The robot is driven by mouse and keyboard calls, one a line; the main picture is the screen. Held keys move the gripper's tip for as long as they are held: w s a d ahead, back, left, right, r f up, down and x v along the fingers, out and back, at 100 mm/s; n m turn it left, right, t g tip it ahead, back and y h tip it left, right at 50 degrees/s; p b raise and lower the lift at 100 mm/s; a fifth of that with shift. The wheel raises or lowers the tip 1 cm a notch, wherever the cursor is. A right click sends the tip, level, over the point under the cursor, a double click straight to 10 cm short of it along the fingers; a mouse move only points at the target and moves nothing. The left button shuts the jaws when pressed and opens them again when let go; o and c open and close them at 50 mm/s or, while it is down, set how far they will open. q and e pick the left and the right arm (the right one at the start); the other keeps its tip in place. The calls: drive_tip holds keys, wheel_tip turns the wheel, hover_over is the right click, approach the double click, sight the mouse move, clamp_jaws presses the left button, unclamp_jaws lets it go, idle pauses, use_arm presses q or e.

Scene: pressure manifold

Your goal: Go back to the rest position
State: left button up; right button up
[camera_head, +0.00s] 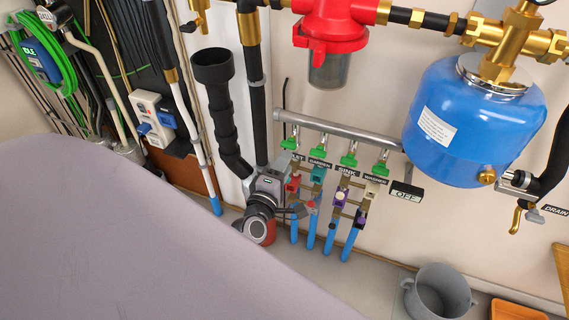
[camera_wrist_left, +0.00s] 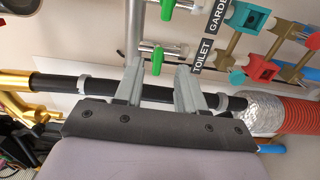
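My left gripper (camera_head: 297,211) is small in the head view, low in front of the wall beside the manifold's coloured fittings, fingers toward the right. In the left wrist view the gripper (camera_wrist_left: 158,75) has its two grey fingers spread apart with nothing between them. A black pipe (camera_wrist_left: 90,86) runs behind the fingers. I cannot tell whether they touch anything. A green valve handle (camera_wrist_left: 157,61) and the TOILET label (camera_wrist_left: 202,57) are just beyond them. My right gripper is in neither view.
The manifold bar (camera_head: 335,131) carries several green valves. A blue tank (camera_head: 470,120) and red filter housing (camera_head: 332,28) hang on the wall. A grey bucket (camera_head: 440,296) stands at the lower right near an orange tray (camera_head: 515,311). A large mauve surface hides the lower left.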

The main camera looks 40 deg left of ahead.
use_arm(q)
drive_tip(key=s+d+m+g+h+p, duration=0.3)
drive_tip(key=s+d+m+p, duration=0.2)
drive_tip(key=s+m, duration=0.4)
drive_tip(key=s+d+r+m+g+h+p, duration=0.1)
drive_tip(key=s+d+m+g+h+p, duration=0.2)
drive_tip(key=s+m, duration=0.7)
drive_tip(key=d+m+g+p, duration=0.1)
drive_tip(key=d+m+p, duration=0.1)
drive_tip(key=d+m, duration=0.1)
drive_tip(key=shift+r+m+h, duration=0.2)
drive_tip(key=shift+m+h, duration=0.1)
drive_tip(key=shift+m, duration=0.2)
drive_tip(key=shift+o, duration=0.3)
